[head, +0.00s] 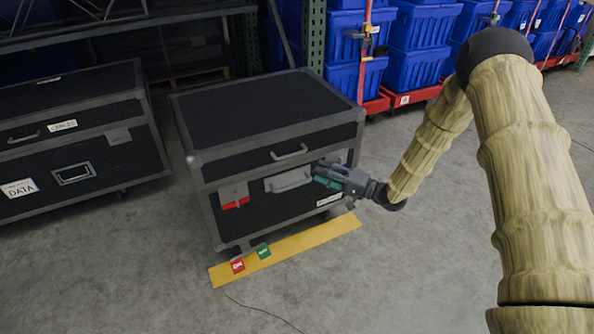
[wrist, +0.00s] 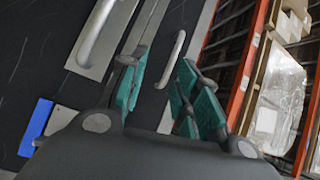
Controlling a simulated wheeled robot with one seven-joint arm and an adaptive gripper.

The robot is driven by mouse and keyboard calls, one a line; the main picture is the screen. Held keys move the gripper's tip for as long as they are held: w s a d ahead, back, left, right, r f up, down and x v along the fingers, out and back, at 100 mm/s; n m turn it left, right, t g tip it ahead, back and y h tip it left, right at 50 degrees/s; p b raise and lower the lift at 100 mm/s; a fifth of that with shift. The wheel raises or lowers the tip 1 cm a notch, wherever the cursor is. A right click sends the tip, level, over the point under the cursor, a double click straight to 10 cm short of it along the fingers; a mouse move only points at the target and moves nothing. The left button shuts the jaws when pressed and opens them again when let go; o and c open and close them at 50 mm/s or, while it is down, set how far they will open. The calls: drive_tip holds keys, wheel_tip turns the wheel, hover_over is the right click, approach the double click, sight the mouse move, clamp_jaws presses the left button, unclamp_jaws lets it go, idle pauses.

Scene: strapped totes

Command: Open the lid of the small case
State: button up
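The small case (head: 262,185) is black with grey edges and stands on the floor in the middle of the head view, its lid (head: 262,104) down. A lid handle (head: 289,152) and a lower handle (head: 289,180) are on its front; both show in the wrist view, the lid handle (wrist: 171,58) and the lower handle (wrist: 100,32). A left latch (head: 233,195) has a red tab. A blue tab (wrist: 36,127) beside a grey plate shows in the wrist view. My gripper (head: 322,174) is at the front right, fingers apart (wrist: 158,78), nothing visible between them; it partly hides the right latch area.
A larger black case (head: 75,140) stands to the left. Blue totes (head: 352,45) on red dollies (head: 412,97) stand behind. A yellow strip (head: 300,245) with red and green tags lies before the small case. The floor in front is clear except for a thin cable.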

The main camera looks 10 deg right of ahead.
drive_tip(key=w+a+r+n+g+y+b, duration=0.1)
drive_tip(key=w+a+r+g+y+b, duration=0.1)
drive_tip(key=w+a+b, duration=0.3)
drive_tip(key=a+r+b, duration=0.1)
drive_tip(key=a, duration=0.2)
drive_tip(key=shift+w+y, duration=0.4)
idle(0.4)
clamp_jaws()
